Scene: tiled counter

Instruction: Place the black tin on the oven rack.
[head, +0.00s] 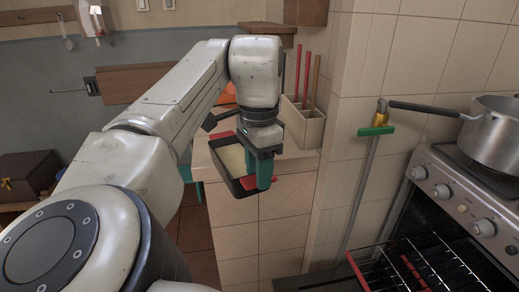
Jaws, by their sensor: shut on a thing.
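The black tin (245,186) is a rectangular pan with a pale inside and red pieces at its ends. It hangs tilted in front of the tiled counter, near the middle of the head view. My gripper (264,174), with teal fingers, is shut on the tin's right side; the fingers hide part of that edge. The oven rack (416,268) is a wire grid with red strips at the lower right, below and to the right of the tin. Its lower part is cut off by the frame.
The oven front (463,190) has several knobs, and a pot (493,130) with a long handle stands on the stove. A green-headed pole (367,180) leans on the tiled wall between tin and oven. A utensil box (303,124) stands on the counter (290,163).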

